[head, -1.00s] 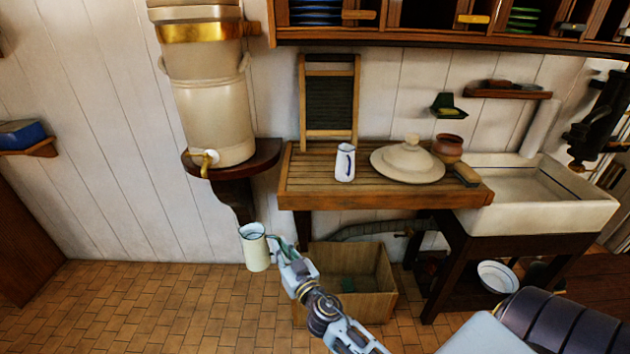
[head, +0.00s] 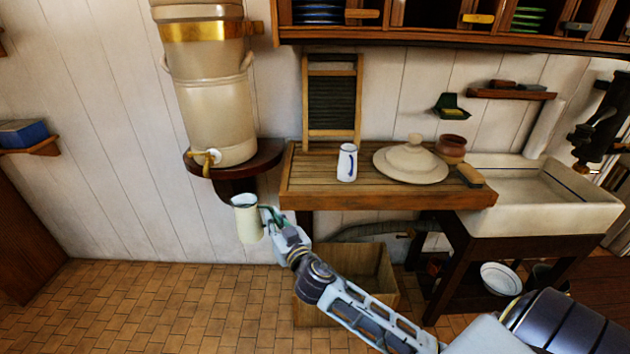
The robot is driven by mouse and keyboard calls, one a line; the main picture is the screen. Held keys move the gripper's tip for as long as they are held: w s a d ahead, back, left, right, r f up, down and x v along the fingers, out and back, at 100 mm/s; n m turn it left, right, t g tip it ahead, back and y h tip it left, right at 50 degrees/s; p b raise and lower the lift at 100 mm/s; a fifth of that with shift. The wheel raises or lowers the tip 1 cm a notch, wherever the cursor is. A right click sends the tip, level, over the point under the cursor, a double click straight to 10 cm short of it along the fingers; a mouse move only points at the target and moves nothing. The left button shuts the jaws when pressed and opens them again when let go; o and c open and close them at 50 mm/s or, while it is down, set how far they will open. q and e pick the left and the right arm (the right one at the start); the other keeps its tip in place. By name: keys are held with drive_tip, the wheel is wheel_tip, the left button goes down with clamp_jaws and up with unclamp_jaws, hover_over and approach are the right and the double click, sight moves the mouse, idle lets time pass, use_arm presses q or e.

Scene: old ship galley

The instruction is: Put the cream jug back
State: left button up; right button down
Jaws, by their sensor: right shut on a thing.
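The cream jug (head: 249,224), a tall pale jug with a dark rim, hangs upright in the air left of the wooden draining board. My right gripper (head: 272,222) is shut on it at its right side, where its green handle is. The jug is below the small shelf under the big water urn. A smaller white jug with a blue handle (head: 347,163) stands on the draining board (head: 320,190). My left gripper is out of view.
On the board are a large cream lid (head: 411,163), a brown pot (head: 451,147) and a brush (head: 470,175). A washboard (head: 333,100) leans behind. The urn (head: 212,110) with its tap stands on a dark shelf (head: 262,158). A wooden crate (head: 372,272) sits below. The board's front left is bare.

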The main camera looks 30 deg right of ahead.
drive_tip(key=w+d+r+m+h+b, duration=0.1)
drive_tip(key=w+d+r+h, duration=0.15)
drive_tip(key=d+r, duration=0.4)
drive_tip(key=w+d+r+m+h, duration=0.1)
drive_tip(key=w+d+r, duration=0.25)
drive_tip(key=r, duration=0.65)
drive_tip(key=w+d+r+m+h+b, duration=0.1)
drive_tip(key=w+d+r, duration=0.3)
drive_tip(key=r, duration=0.5)
drive_tip(key=w+d+f+m+g+h, duration=0.2)
drive_tip(key=d+f+h, duration=0.1)
drive_tip(key=d+f, duration=0.3)
drive_tip(key=w+d+f+m+g+h, duration=0.2)
drive_tip(key=d+f+h, duration=0.2)
drive_tip(key=d+f, duration=0.3)
drive_tip(key=shift+d+f+m, duration=0.25)
drive_tip(key=shift+f+m, duration=0.05)
drive_tip(key=shift+f, duration=0.55)
drive_tip(key=shift+f, duration=0.1)
idle(0.4)
